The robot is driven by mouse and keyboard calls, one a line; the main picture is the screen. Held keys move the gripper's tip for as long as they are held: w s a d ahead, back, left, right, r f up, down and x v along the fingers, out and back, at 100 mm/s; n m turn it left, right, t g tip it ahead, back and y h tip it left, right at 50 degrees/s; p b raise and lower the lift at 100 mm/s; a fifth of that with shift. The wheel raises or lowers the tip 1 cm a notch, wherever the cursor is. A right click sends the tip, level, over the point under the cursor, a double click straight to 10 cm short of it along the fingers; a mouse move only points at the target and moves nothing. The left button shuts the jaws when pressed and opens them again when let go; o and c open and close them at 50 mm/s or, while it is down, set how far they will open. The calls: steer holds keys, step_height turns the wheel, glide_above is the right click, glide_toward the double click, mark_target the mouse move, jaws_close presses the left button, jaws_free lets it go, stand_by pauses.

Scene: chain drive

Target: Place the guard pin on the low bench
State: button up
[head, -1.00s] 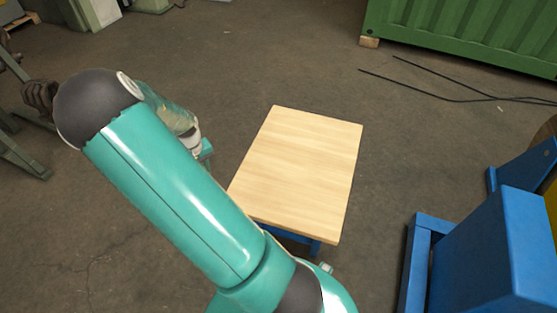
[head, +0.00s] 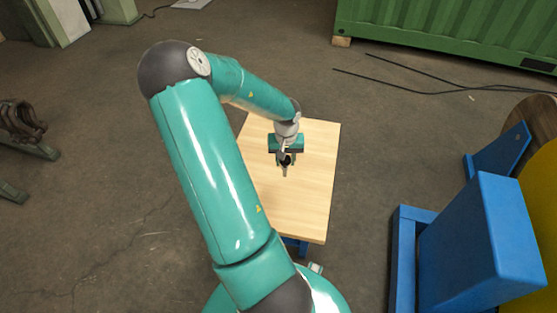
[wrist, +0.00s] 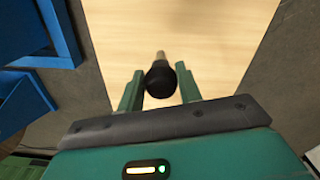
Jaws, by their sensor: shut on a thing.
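The low bench (head: 303,208) has a pale wooden top on a blue frame and stands in the middle of the head view. Its top also fills the upper middle of the wrist view (wrist: 225,30). My gripper (head: 286,160) is over the far half of the bench top, pointing down. It is shut on the guard pin (head: 285,172), which has a black round knob and a short light shank. In the wrist view the pin (wrist: 160,78) sits between the two green fingers. I cannot tell whether its tip touches the wood.
A blue stand (head: 490,245) with a yellow wheel is to the right of the bench. The bench top around the pin looks clear.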

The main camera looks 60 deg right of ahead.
steer(key=w+d+f, duration=0.6)
steer(key=d+f, duration=0.1)
steer(key=f, duration=0.4)
steer(key=shift+w+d, duration=0.2)
steer(key=shift+d, duration=0.15)
steer(key=shift+f, duration=0.25)
steer(key=o, duration=1.1)
steer(key=shift+c, duration=0.2)
step_height(320, 180, up, 12)
steer(key=shift+r, duration=0.15)
